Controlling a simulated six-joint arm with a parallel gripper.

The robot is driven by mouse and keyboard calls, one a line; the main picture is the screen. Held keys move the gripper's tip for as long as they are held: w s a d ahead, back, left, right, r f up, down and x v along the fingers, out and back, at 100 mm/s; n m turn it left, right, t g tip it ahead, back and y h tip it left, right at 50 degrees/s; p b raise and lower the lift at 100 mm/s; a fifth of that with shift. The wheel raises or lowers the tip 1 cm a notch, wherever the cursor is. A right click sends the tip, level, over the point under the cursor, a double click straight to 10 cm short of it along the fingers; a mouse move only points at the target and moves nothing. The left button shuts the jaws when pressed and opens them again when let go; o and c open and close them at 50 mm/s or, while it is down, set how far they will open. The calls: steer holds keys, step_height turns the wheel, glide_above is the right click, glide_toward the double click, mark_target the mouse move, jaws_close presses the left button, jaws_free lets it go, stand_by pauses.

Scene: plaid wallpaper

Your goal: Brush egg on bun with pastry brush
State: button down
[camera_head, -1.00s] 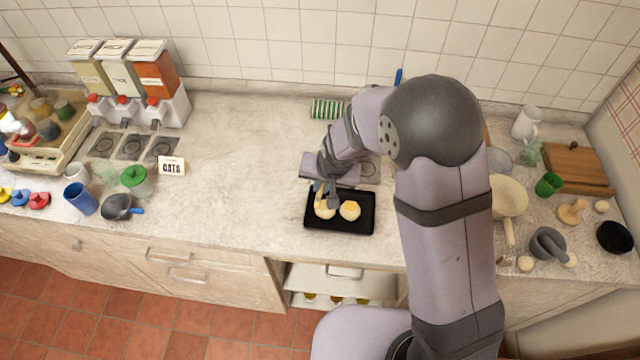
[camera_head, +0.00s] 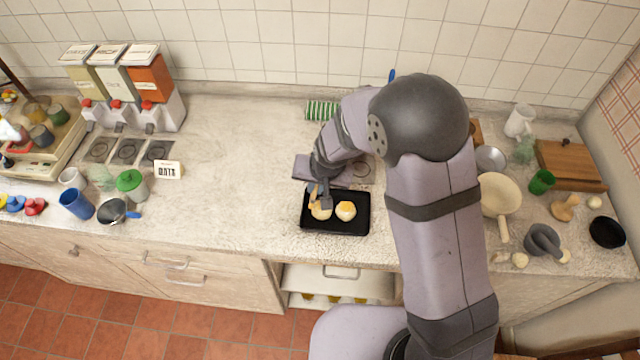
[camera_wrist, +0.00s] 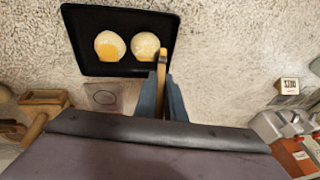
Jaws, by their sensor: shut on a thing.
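Two round buns lie on a black tray (camera_head: 360,225). The right bun in the head view (camera_head: 345,211) is on the left in the wrist view (camera_wrist: 109,45) and has a large orange-yellow egg patch on one side. The other bun (camera_wrist: 144,45), on the left in the head view (camera_head: 319,212), is pale with a smaller yellowish patch near its edge. My gripper (camera_head: 321,188) is over this bun and shut on the pastry brush (camera_wrist: 162,62), seen in the wrist view as a slim wooden strip between the fingers. The brush tip is at this bun's edge; I cannot tell whether it touches.
A green striped item (camera_head: 321,110) lies behind the tray. To the right are a cream pan (camera_head: 499,194), a grey mortar (camera_head: 542,240) and a green cup (camera_head: 541,181). Dispensers (camera_head: 125,85) stand at the left.

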steer(key=shift+a, duration=0.15)
steer(key=shift+d+b, duration=0.4)
steer(key=shift+d, duration=0.5)
steer(key=shift+r, duration=0.1)
step_height(320, 180, up, 5)
steer(key=p, duration=0.4)
steer(key=shift+r, duration=0.9)
steer(key=shift+f, duration=0.15)
stand_by(0.3)
